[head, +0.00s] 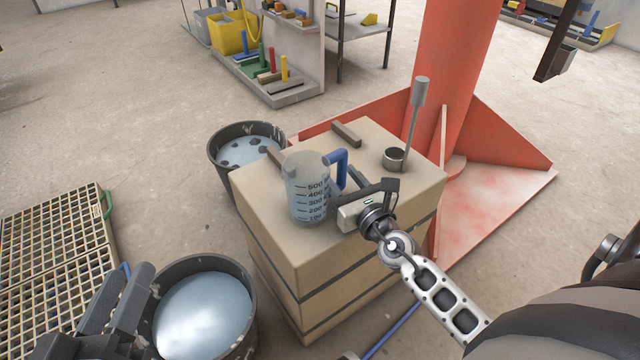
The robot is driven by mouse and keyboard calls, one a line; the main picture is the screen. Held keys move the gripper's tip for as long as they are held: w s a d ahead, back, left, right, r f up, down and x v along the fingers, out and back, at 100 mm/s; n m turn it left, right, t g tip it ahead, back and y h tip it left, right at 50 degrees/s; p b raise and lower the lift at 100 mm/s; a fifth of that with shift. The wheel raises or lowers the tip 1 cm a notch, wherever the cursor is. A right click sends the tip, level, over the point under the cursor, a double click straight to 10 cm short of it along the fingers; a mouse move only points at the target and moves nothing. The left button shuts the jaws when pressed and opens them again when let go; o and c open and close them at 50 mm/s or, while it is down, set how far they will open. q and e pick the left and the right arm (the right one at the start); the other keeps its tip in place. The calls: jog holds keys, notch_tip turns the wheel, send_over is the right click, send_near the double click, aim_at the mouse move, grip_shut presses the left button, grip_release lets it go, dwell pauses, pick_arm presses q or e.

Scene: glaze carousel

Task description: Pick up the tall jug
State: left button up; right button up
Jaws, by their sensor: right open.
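The tall jug (307,190) is a clear measuring jug with dark volume marks and a blue handle (343,163) on its right side. It stands upright on a tan box stack (272,240). My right gripper (362,188) is open, just right of the jug and close to the handle. It hides part of the jug's right side and the handle's lower end. I cannot tell whether it touches the jug. My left gripper (120,298) is low at the left, over the near bucket's edge and well away from the jug; its jaw opening is unclear.
A small metal cup (394,158) with a tall grey rod beside it and a brown bar (346,134) are on the box top. Buckets of pale liquid stand behind (249,151) and in front (204,318). A red column (447,80) rises behind. A grating (55,240) lies left.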

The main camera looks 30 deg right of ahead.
jog(key=shift+w, duration=0.5)
jog(key=shift+c, duration=0.3)
grip_shut()
jog(key=shift+r, duration=0.15)
